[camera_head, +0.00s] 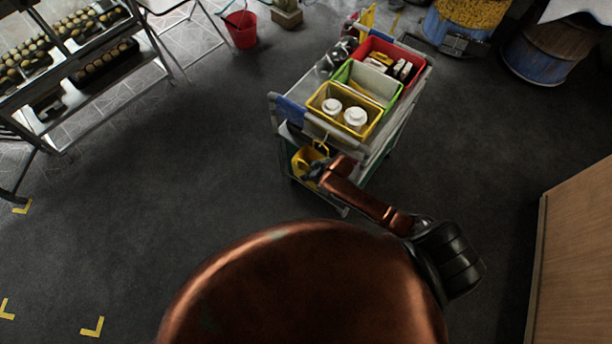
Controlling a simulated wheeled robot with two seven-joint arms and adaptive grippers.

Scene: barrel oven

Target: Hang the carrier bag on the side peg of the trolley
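The trolley (375,143) stands upper centre, a grey cart with blue-sleeved handle parts and coloured bins on top. The yellow carrier bag (303,157) is at its near end, below the top shelf, with a yellow strap loop above it. My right gripper (314,172) is at the bag, overlapping its right side. The fingers are small and dark here, so I cannot tell whether they close on it. The side peg cannot be made out, nor whether the strap is on it. My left gripper is out of view.
A yellow bin (373,126) with two white-lidded tubs, a green bin and a red bin sit on the trolley. A rack (100,75) stands at left, a red bucket (241,30) behind, barrels at upper right, and a wooden cabinet (580,255) at right. Floor left of the trolley is clear.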

